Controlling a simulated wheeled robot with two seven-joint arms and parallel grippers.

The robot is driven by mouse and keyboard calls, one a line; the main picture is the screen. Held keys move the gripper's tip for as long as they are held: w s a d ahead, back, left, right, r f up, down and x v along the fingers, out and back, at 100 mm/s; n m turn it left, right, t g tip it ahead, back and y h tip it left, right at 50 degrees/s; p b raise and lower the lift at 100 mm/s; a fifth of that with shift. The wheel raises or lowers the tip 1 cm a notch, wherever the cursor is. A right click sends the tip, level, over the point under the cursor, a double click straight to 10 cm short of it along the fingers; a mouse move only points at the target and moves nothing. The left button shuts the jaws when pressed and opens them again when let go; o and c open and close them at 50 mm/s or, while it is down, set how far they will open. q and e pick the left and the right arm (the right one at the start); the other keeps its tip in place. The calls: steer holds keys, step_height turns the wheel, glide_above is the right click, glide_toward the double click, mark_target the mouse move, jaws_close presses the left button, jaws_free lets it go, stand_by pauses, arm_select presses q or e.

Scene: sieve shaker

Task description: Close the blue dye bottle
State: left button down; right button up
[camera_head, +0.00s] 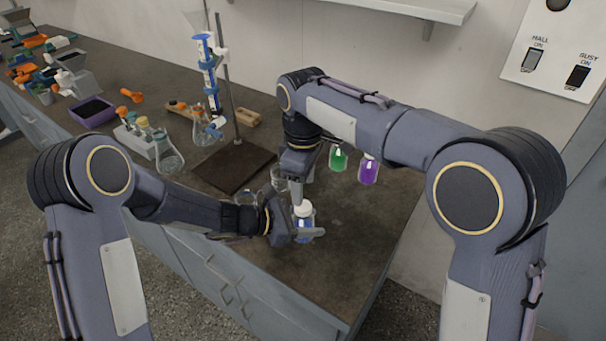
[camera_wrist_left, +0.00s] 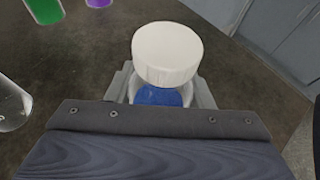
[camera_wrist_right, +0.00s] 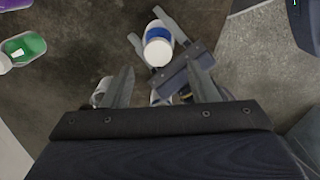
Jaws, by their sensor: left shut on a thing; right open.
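The blue dye bottle (camera_head: 305,224) stands near the front of the bench, with a white cap (camera_head: 303,208) at its top. In the left wrist view the white cap (camera_wrist_left: 167,54) sits over the neck, above the blue dye (camera_wrist_left: 158,96); whether it is screwed tight cannot be told. My left gripper (camera_head: 304,236) is shut around the bottle's body. My right gripper (camera_head: 298,196) points down, just behind and above the cap in the head view. In the right wrist view its fingers (camera_wrist_right: 160,82) are apart and empty, and the bottle (camera_wrist_right: 158,46) lies beyond them.
A green bottle (camera_head: 338,158) and a purple bottle (camera_head: 368,169) stand behind, to the right. Glassware (camera_head: 279,178) stands close behind my grippers. A stand with a dark base (camera_head: 235,166) is to the left. The bench at right front (camera_head: 345,250) is clear.

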mark_target(303, 206)
steer(key=n, duration=0.5)
steer(key=r+n, duration=0.1)
steer(key=n, duration=0.1)
steer(key=shift+w+n, duration=0.1)
steer(key=shift+n, duration=0.2)
steer(key=n, duration=0.4)
steer(key=shift+r, duration=0.2)
steer(key=n, duration=0.3)
steer(key=shift+r+n, duration=0.25)
steer(key=shift+n, duration=0.05)
steer(key=shift+f, duration=4.05)
steer(key=c, duration=1)
